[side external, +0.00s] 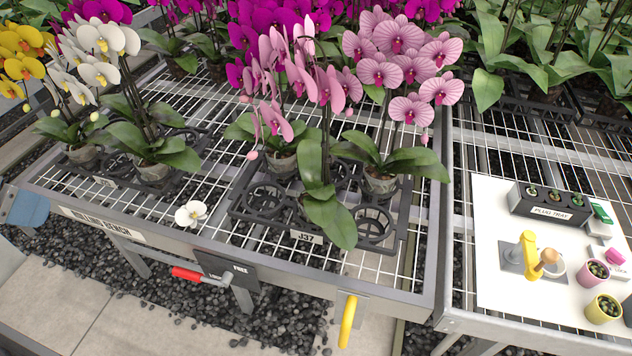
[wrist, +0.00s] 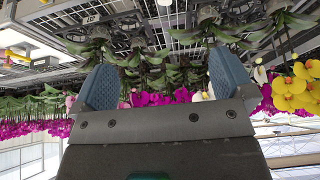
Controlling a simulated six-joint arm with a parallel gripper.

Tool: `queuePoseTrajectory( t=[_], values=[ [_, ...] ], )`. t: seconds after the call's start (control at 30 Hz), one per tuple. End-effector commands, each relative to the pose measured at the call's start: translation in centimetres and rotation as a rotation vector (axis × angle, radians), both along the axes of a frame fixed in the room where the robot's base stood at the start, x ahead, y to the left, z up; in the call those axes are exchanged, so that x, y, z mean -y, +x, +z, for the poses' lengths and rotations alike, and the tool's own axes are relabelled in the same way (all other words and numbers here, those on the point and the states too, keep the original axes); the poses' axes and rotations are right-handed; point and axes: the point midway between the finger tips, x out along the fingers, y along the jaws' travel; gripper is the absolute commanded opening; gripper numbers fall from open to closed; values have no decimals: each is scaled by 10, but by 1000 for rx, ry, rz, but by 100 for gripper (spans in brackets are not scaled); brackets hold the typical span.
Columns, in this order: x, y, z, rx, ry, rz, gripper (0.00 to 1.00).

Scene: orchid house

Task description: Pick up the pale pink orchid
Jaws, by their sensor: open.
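Pink orchids stand in a black pot rack (side external: 372,236) labelled J37 in the side external view. The right plant has pale pink, dark-veined blooms (side external: 395,40) above a clear pot (side external: 380,183). Pink blooms seen edge-on (side external: 327,88) stand to its left, and broad leaves overhang the rack's front. Which single plant is meant, I cannot tell. My gripper (wrist: 160,62) is open and empty in the wrist view, its two blue fingers wide apart. A blue finger also shows at the left edge of the side external view (side external: 27,208), well apart from the pink orchids.
White orchids (side external: 103,40) and yellow ones (side external: 22,40) stand left on the mesh bench. Magenta orchids (side external: 270,28) crowd behind. A loose white bloom (side external: 190,214) lies on the front mesh. A white board (side external: 490,275) with a plug tray (side external: 548,204) is at right.

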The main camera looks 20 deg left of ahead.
Motion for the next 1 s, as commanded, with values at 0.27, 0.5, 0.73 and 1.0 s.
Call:
queuePoseTrajectory(
  t=[0.27, 0.5, 0.73, 1.0],
  values=[
    [17, 39, 13, -116, -153, 100, 100],
    [47, 115, 16, -328, -405, 292, 100],
    [75, 192, -6, -548, -619, 490, 100],
    [104, 276, -65, -824, -837, 730, 100]
  ],
)
